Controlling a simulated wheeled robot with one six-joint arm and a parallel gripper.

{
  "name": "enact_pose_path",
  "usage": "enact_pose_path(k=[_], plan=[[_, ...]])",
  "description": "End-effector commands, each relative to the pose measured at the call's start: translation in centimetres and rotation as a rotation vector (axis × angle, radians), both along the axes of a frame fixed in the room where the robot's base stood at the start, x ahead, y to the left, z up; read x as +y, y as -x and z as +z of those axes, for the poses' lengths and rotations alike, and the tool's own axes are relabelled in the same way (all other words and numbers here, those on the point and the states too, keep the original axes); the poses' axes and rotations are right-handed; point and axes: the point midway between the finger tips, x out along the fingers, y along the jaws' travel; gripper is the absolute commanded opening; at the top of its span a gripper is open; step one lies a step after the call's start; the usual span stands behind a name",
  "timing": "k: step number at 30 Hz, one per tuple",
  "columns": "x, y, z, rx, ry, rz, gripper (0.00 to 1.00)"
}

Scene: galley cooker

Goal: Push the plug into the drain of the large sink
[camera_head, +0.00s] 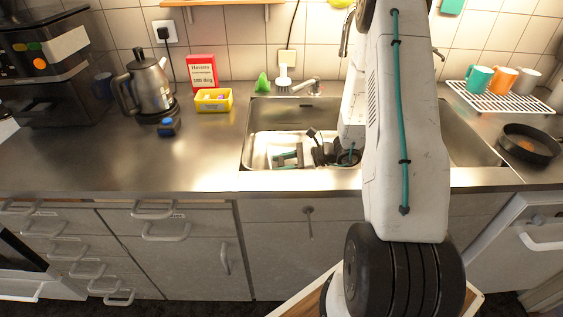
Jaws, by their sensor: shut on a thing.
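The left steel sink basin (262,118) is set in the worktop, left of my arm; a second basin (470,140) shows partly on the right. My arm hides the area between them, so I cannot compare their sizes fully. The drain is not distinguishable; my gripper and wrist cover part of the basin floor.
A kettle (148,84), red box (202,72) and yellow tub (214,101) are to the left. A cup rack (498,97) and black pan (530,143) are right. The left worktop front is clear.

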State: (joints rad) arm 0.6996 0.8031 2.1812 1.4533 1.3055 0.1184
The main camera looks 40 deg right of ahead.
Motion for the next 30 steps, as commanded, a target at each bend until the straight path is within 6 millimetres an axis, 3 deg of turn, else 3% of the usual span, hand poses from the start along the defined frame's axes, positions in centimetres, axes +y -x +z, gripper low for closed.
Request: enact_pose_path(k=[16,17,19,25,28,30], plan=[[0.0,0.0,-1.2,0.001,-0.001,0.0,0.21],[0.0,0.0,-1.2,0.001,-0.001,0.0,0.52],[0.0,0.0,-1.2,0.001,-0.001,0.0,0.69],[0.0,0.0,-1.2,0.001,-0.001,0.0,0.69],[0.0,0.0,-1.2,0.001,-0.001,0.0,0.96],[0.0,0.0,-1.2,0.001,-0.001,0.0,0.96]])
